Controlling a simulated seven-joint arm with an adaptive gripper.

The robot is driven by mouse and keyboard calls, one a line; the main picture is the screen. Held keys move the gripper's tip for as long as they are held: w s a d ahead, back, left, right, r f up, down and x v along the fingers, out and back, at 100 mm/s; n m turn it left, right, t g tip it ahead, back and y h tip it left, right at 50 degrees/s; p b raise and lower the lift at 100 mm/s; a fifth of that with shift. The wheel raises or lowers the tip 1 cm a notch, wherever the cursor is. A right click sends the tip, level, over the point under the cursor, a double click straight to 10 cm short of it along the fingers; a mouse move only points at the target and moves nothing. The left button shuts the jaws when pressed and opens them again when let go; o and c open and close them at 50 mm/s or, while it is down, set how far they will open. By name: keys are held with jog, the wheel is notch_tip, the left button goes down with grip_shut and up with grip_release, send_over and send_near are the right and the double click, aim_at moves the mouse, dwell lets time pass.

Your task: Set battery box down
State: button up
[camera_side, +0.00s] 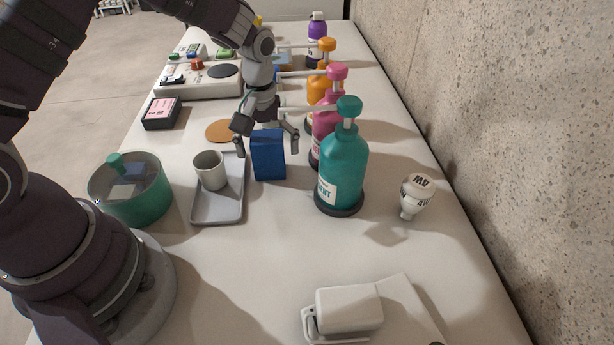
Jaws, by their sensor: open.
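A blue upright box (268,156), which I take to be the battery box, stands on the white table just right of the grey tray (230,212). My gripper (267,146) is open at the top of the blue box, with one finger to its left and one to its right. Gaps show between the fingers and the box sides. The box looks upright, and its lower part appears to rest on the table. Its far side is hidden.
A grey cup (210,170) stands on the tray. A teal pump bottle (343,172) and a pink one (327,125) stand close to the right. A green round container (130,190) is at left. The table front is fairly clear around a white case (348,308) and a bulb (416,194).

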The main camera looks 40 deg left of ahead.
notch_tip(320, 180, up, 11)
jog(key=shift+r, duration=0.2)
jog(key=shift+s+r, duration=0.1)
jog(key=shift+r, duration=0.55)
jog(key=s+r+m+t, duration=0.5)
jog(key=s+m, duration=0.3)
jog(key=s, duration=0.5)
jog(key=shift+s+d+r+m, duration=0.15)
jog(key=shift+s+m, duration=0.1)
jog(key=shift+m, duration=0.05)
jog(key=shift+s+f+t, duration=0.2)
jog(key=shift+s+t, duration=0.1)
jog(key=shift+c, duration=0.8)
jog(key=shift+w+m, duration=0.1)
jog(key=shift+m, duration=0.2)
